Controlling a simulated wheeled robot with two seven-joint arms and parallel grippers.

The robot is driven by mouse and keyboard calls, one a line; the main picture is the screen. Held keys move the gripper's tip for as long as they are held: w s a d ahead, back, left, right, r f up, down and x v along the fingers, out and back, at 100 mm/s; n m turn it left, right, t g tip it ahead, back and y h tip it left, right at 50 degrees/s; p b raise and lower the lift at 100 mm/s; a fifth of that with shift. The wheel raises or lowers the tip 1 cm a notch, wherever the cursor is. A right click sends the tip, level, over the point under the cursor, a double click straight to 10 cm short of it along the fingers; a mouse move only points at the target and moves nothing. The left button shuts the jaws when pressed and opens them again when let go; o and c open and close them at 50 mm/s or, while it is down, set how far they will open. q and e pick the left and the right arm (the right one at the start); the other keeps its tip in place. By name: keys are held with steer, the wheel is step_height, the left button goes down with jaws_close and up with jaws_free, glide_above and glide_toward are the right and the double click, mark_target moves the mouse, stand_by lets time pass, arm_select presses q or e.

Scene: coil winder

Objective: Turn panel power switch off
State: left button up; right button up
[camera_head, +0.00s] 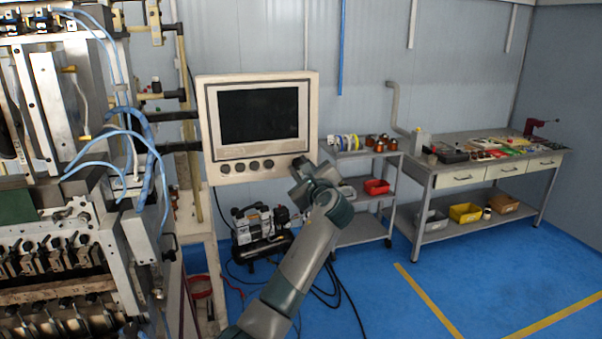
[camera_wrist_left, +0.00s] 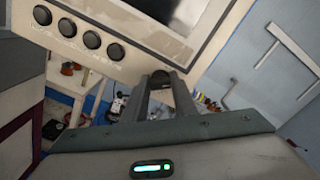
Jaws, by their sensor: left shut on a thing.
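The control panel (camera_head: 207,130) is a cream box with a dark screen (camera_head: 258,116), and a row of several dark round knobs (camera_head: 254,165) runs along its lower edge. It also shows tilted in the left wrist view (camera_wrist_left: 130,62). My left gripper (camera_head: 303,164) is at the panel's lower right corner, to the right of the visible knobs. In the left wrist view its two fingers (camera_wrist_left: 161,84) are on either side of a dark round knob, the power switch (camera_wrist_left: 160,75), and shut on it. The fingers partly hide the switch, so its turned position cannot be told. My right gripper is in neither view.
The coil winder (camera_head: 60,220) with blue hoses stands at the left. A compressor (camera_head: 258,228) is on the floor below the panel. A grey shelf cart (camera_head: 365,196) and a workbench (camera_head: 490,165) stand at the right. The blue floor in front of them is clear.

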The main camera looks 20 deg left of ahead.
arm_select(q)
steer(key=shift+a+f+n+b, duration=0.1)
steer(key=shift+f+n+b, duration=0.1)
steer(key=shift+n+b, duration=2.05)
steer(key=shift+f+n+b, duration=0.15)
steer(key=shift+n+b, duration=1.2)
steer(key=shift+n, duration=1.7)
steer(key=o, duration=1)
steer(key=shift+s, duration=0.1)
steer(key=shift+o, duration=0.2)
steer(key=shift+r, duration=0.1)
steer(key=shift+s, duration=0.1)
